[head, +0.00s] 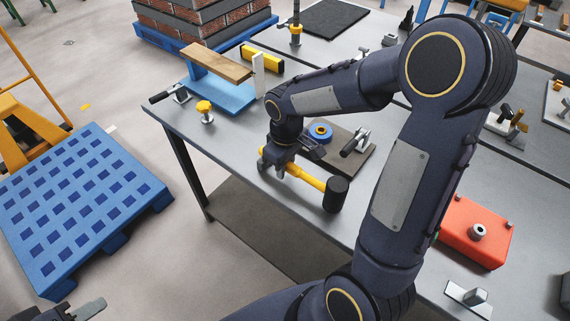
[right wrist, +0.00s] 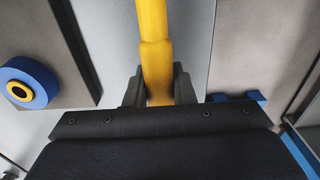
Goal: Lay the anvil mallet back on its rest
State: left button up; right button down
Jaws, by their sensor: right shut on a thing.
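The mallet has a yellow handle (head: 309,179) and a black cylindrical head (head: 336,194). My right gripper (head: 273,166) is shut on the handle near the end away from the head, at the front edge of the workbench. The right wrist view shows the yellow handle (right wrist: 154,50) between the two dark fingers (right wrist: 158,88). I cannot tell whether the mallet touches the bench. I cannot pick out its rest for certain; a blue piece (right wrist: 236,97) shows partly behind the gripper. My left gripper (head: 88,310) is at the bottom left corner, away from the bench, only partly in view.
A board with a clamp (head: 356,142) and a blue ring (head: 320,132) lies behind the mallet. A blue stand with a wooden plank (head: 216,64) and a yellow knob (head: 204,108) are to the left. A red box (head: 476,232) is right. A blue pallet (head: 75,205) lies on the floor.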

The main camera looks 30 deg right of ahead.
jog(key=shift+f+b, duration=0.45)
jog(key=shift+f, duration=0.15)
jog(key=c, duration=1.1)
grip_release()
jog(key=shift+c, duration=0.2)
notch_tip(320, 180, up, 8)
jog(key=p, duration=0.6)
jog(key=shift+s+r+p, duration=0.1)
jog(key=shift+s+p, duration=0.05)
jog(key=shift+p, duration=0.2)
